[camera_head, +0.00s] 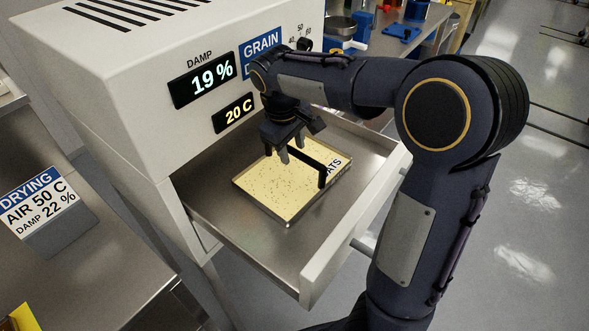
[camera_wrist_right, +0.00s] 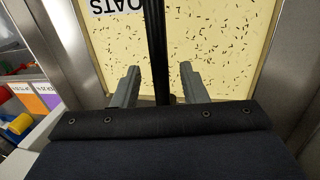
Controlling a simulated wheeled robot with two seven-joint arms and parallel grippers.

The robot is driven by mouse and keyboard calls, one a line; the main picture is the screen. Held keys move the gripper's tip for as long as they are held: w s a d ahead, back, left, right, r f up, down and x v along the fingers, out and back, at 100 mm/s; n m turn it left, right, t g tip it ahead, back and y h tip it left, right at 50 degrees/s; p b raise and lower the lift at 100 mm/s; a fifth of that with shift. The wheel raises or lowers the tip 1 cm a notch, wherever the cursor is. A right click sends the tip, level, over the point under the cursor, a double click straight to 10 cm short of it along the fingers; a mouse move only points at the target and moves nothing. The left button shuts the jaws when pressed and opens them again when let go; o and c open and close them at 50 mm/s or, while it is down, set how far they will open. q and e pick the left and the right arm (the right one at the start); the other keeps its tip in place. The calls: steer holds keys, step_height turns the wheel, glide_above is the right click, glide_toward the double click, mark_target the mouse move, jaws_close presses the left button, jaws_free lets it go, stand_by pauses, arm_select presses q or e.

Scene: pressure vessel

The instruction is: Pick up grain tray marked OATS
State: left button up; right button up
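The grain tray (camera_head: 287,223) lies in the open drawer of the machine, filled with pale yellow grain with dark specks. Its white OATS label (camera_head: 337,168) is partly hidden behind a black handle bar (camera_head: 310,160) over the tray. My right gripper (camera_head: 291,152) reaches down over the tray at the handle. In the right wrist view its two grey fingers (camera_wrist_right: 158,76) stand apart on either side of the black bar (camera_wrist_right: 155,45), with gaps visible on both sides. The label also shows at the top there (camera_wrist_right: 117,6). My left gripper is not in view.
The metal drawer (camera_head: 325,235) has free floor around the tray, and its front wall stands to the right. The machine body (camera_head: 130,80), with 19 % and 20 C displays, rises behind. A metal counter (camera_head: 90,265) with a DRYING sign (camera_head: 40,205) is at left.

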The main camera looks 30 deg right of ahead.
steer(key=shift+d+f, duration=0.1)
steer(key=shift+f, duration=0.65)
jaws_close()
steer(key=shift+w+r, duration=0.1)
stand_by(0.8)
